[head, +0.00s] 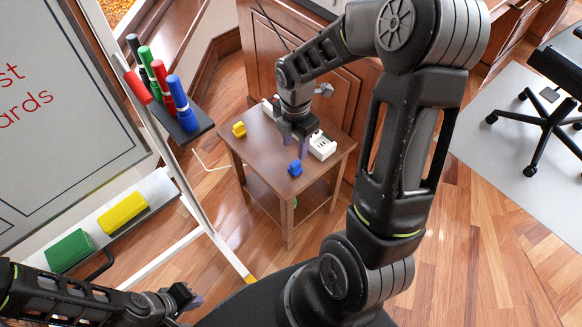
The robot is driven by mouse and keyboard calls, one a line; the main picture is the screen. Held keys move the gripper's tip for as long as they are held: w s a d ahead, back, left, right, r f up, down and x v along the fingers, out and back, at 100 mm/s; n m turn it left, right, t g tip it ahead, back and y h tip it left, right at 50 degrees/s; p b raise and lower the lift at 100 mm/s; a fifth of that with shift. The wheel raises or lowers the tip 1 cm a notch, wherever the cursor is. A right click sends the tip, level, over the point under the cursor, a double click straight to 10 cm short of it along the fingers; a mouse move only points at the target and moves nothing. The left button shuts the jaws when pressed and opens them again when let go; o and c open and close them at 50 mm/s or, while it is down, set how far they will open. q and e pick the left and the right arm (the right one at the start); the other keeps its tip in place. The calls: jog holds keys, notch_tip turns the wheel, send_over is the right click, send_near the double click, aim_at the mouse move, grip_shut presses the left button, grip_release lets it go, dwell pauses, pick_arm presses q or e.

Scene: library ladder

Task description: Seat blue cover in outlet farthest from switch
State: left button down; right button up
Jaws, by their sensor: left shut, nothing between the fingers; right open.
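The blue cover (295,168) sits on the small wooden side table (262,150), near its front edge. A white power strip (322,147) lies across the table; its middle is hidden behind my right gripper, and its switch cannot be made out clearly. A yellow cover (239,129) is at the table's left side. My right gripper (296,141) points down over the table, open and empty, between the strip and the blue cover and apart from the cover. My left gripper (189,300) is shut and empty, low at the left, away from the table.
A whiteboard on a stand is at the left, with a tray of markers (178,112) and a ledge holding green (69,251) and yellow (122,212) erasers. Wooden cabinets stand behind the table. An office chair (545,115) is at the far right.

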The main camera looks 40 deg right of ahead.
aim_at(295, 163)
jog(key=shift+f, duration=0.1)
jog(key=shift+f+b, duration=0.3)
jog(key=shift+f, duration=0.95)
notch_tip(295, 163, down, 5)
jog(key=shift+d+f+b, duration=0.15)
jog(key=shift+b, duration=0.45)
jog(key=shift+w, duration=0.1)
jog(key=shift+c, duration=0.2)
grip_shut()
